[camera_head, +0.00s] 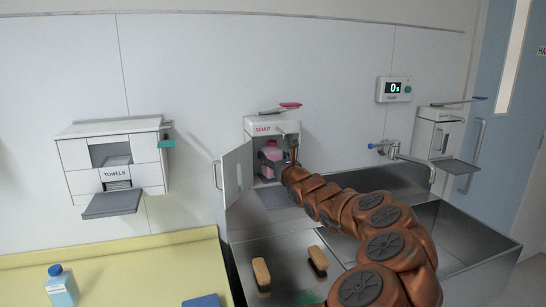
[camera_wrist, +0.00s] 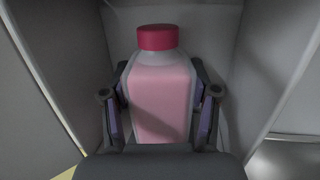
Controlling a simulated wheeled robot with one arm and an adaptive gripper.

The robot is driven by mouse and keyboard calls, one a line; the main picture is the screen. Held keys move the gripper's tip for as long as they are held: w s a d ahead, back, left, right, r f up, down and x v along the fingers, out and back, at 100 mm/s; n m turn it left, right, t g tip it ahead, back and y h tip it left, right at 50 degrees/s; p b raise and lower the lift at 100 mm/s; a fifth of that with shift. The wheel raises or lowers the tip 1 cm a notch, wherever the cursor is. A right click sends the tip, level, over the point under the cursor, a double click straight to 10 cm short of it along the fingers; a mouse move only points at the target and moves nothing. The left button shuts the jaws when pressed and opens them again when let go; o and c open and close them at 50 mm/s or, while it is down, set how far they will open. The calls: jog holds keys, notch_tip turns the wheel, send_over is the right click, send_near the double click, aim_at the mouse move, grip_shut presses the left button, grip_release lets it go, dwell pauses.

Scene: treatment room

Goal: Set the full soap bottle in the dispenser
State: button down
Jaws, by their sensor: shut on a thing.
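The bottle fills the middle of the wrist view (camera_wrist: 160,95), with grey walls on both sides. My gripper (camera_head: 272,160) reaches into the box and is shut on the bottle. In the wrist view its two fingers (camera_wrist: 160,112) press on the bottle's left and right sides. The bottle's base is hidden, so I cannot tell whether it rests on the floor of the box.
A towel box (camera_head: 80,160) hangs at left. A steel sink (camera_head: 450,235) with a tap (camera_head: 395,150) is at right, below a timer (camera_head: 394,89). Two brushes (camera_head: 261,272) (camera_head: 318,258) lie below the dispenser. A blue bottle (camera_head: 61,289) stands on the yellow counter (camera_head: 150,265).

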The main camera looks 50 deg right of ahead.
jog(key=shift+f, duration=0.1)
jog(key=shift+c, duration=1.1)
grip_release()
jog(key=shift+s, duration=0.15)
jog(key=shift+v, duration=5.9)
jog(key=shift+f, duration=0.1)
